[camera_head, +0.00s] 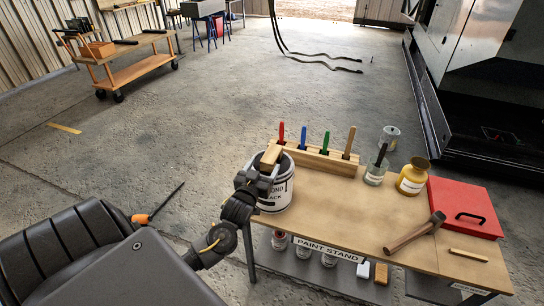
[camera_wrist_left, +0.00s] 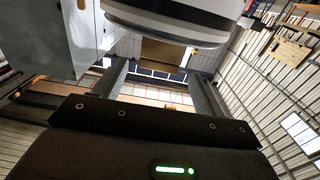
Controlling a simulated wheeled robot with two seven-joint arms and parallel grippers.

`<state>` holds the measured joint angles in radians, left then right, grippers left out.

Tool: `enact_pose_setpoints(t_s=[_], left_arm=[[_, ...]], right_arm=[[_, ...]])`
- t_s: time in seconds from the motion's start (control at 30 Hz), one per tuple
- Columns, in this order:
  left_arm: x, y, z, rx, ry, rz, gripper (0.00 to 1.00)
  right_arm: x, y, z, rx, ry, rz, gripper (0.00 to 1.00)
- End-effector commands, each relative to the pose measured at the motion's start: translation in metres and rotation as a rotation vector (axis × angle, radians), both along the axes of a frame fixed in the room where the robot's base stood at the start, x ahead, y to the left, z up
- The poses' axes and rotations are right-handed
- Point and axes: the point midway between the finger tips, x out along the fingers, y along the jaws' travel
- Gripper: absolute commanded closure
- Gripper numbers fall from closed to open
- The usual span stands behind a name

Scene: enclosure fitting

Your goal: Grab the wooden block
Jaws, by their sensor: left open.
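The wooden block (camera_head: 271,156) is a small tan block at the top of the white paint bucket (camera_head: 276,193), at the left end of the paint stand. My left gripper (camera_head: 262,172) is at the bucket's upper left side, close to the block and partly over it. In the left wrist view, the fingers (camera_wrist_left: 158,72) are apart, and a tan block face (camera_wrist_left: 163,53) shows beyond and between their tips. Whether the fingers touch it cannot be told. My right gripper is not in view.
The paint stand's top (camera_head: 335,205) carries a rack (camera_head: 318,158) with coloured handles behind the block. A glass jar (camera_head: 375,173), yellow pot (camera_head: 412,178), hammer (camera_head: 415,235) and red case (camera_head: 464,207) stand to the right. Open floor lies left of the stand.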

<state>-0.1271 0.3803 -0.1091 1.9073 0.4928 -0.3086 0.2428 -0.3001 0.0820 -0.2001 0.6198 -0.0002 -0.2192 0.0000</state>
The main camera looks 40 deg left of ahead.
Motion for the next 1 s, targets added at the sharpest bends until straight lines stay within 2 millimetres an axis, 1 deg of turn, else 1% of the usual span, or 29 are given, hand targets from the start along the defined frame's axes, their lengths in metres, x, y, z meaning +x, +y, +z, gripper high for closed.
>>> enact_pose_setpoints(t_s=[0.03,0.1,0.37,0.57,0.7,0.8,1.0], left_arm=[[0.007,0.002,0.002,0.001,-0.001,0.0,0.29],[0.013,0.004,0.001,0.0,0.0,0.0,0.29],[0.021,0.007,0.001,0.001,0.001,0.0,0.29],[0.048,0.014,0.003,0.001,0.003,0.0,0.29],[0.063,0.02,0.001,0.001,0.001,0.0,0.29],[0.066,0.021,-0.001,0.0,0.002,0.0,0.29],[0.066,0.021,-0.001,-0.001,0.002,0.0,0.29]], right_arm=[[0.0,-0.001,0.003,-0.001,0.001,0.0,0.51],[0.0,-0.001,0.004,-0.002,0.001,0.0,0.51],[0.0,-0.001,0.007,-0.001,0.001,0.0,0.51],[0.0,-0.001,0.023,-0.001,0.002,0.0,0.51],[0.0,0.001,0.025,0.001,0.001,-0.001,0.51],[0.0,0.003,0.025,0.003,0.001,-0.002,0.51],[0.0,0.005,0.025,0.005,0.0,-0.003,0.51]])
